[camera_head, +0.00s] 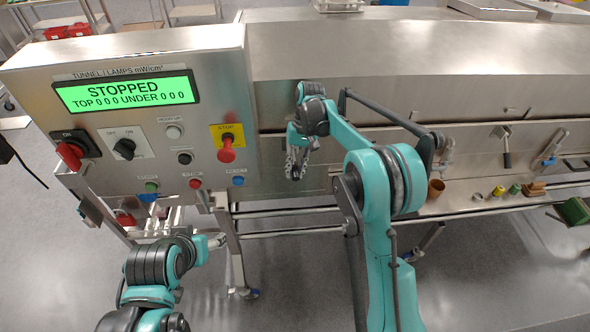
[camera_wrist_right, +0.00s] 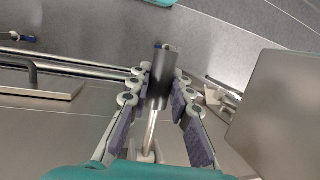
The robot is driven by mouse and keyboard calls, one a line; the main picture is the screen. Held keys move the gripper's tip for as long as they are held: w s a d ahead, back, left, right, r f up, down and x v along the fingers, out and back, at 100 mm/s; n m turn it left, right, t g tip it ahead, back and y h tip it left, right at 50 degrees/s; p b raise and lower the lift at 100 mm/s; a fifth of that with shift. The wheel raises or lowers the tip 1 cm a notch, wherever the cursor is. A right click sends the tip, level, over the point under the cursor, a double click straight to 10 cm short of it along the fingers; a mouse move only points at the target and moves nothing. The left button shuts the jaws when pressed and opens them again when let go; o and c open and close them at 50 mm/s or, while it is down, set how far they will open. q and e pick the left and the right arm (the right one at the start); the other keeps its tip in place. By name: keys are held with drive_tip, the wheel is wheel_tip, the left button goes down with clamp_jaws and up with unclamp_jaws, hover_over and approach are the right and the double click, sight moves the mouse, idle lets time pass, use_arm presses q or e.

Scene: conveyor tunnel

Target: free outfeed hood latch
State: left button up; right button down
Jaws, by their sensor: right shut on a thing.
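My right gripper (camera_head: 297,160) is at the tunnel's front face, just right of the control panel. In the right wrist view my right gripper (camera_wrist_right: 158,82) has its fingers closed around the dark cylindrical grip of a latch handle (camera_wrist_right: 156,90). A bright metal rod runs from that grip to a small mount on the steel face. In the head view the gripper hides this latch. A similar latch with a black grip (camera_head: 506,158) hangs down further right on the hood front (camera_head: 400,138). My left gripper (camera_head: 213,241) is low at the left; its fingers are too small to judge.
The control panel (camera_head: 150,120) reads STOPPED and stands close left of my right gripper. A ledge (camera_head: 460,205) at the right holds a brown cup (camera_head: 435,189) and several small blocks. A clamp-like tool (camera_head: 550,150) hangs at far right. Rails run below the tunnel.

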drive_tip(key=c, duration=1.3)
unclamp_jaws()
drive_tip(key=shift+c, duration=0.2)
drive_tip(key=v, duration=1.2)
